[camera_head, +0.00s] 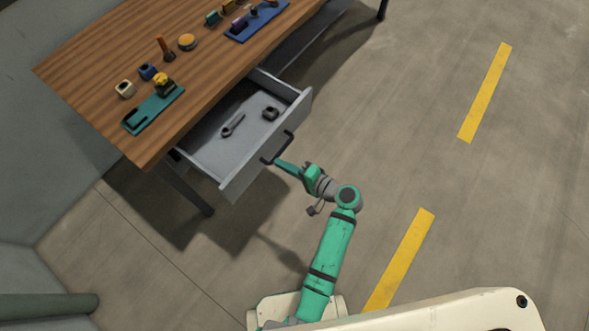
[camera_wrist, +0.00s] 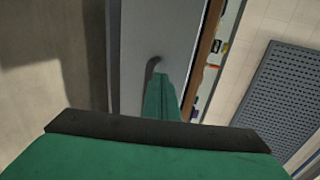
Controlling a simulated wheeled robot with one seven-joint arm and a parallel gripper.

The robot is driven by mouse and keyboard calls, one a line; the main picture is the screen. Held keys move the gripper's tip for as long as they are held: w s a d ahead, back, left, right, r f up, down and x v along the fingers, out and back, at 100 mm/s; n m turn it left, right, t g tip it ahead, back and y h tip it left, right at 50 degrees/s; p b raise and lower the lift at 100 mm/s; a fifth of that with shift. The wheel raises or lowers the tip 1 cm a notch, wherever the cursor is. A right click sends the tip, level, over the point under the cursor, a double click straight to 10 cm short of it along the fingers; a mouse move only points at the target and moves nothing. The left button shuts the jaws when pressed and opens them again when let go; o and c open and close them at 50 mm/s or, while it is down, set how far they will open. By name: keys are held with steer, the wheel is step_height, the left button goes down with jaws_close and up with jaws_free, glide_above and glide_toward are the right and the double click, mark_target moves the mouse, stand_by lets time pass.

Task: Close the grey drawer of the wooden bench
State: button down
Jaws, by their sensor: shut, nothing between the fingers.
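The grey drawer (camera_head: 225,146) of the wooden bench (camera_head: 97,57) stands pulled out from under the bench top. A wrench (camera_head: 233,125) and a small dark part (camera_head: 270,113) lie inside it. A dark handle (camera_head: 278,148) is on its front face. My gripper (camera_head: 279,164) is shut and empty, with its fingertips at the handle; I cannot tell whether they touch it. In the wrist view, the green fingers (camera_wrist: 161,97) reach toward the drawer front (camera_wrist: 160,30), beside the dark curved handle (camera_wrist: 151,70), which they partly hide.
On the bench top are a green tray (camera_head: 150,110), a blue tray (camera_head: 257,22) and several small parts. A bench leg (camera_head: 190,190) stands below the near corner. The floor right of the drawer is clear, with yellow stripes (camera_head: 485,92). A perforated grey panel (camera_wrist: 285,95) shows in the wrist view.

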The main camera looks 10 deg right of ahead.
mark_target(263, 153)
steer(key=shift+r+x, duration=0.2)
steer(key=shift+x, duration=0.65)
steer(key=shift+r+x, duration=0.2)
steer(key=shift+x, duration=0.65)
steer(key=shift+r+x, duration=0.15)
steer(key=shift+x, duration=0.7)
steer(key=shift+w+a, duration=0.15)
steer(key=shift+w, duration=0.05)
